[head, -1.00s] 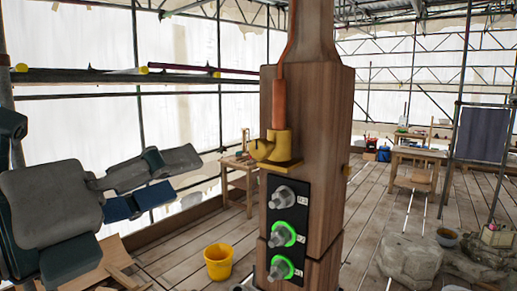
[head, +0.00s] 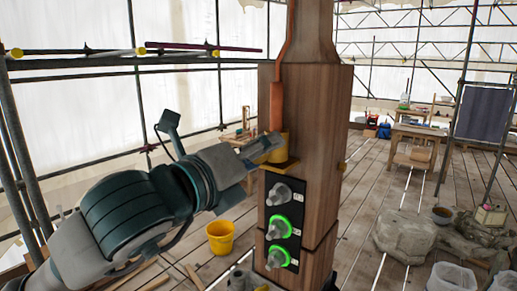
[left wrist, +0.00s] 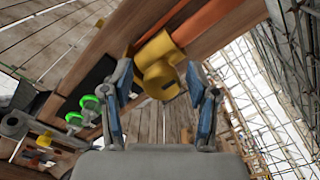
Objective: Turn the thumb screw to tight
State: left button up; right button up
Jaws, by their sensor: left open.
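A yellow fitting (head: 280,150) with a rounded projecting end sits on a small yellow ledge on the wooden column, at the foot of an orange strip. It seems to carry the thumb screw, but I cannot make out a separate screw head. My left gripper (head: 262,157) is at the fitting's left side and partly hides it. In the left wrist view, the fitting's projecting end (left wrist: 160,80), with a dark slot, lies ahead between the two open fingers (left wrist: 160,66). I see no clear contact. My right gripper is not in view.
Below the ledge, a black panel (head: 267,217) carries three grey knobs, the lower two with green rings. A yellow bucket (head: 220,238) stands on the plank floor to the left. Stones (head: 408,237) and clear tubs (head: 452,277) lie at right. Scaffold poles line the left.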

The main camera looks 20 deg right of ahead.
pick_arm(q)
grip_shut()
jog(key=shift+f, duration=0.1)
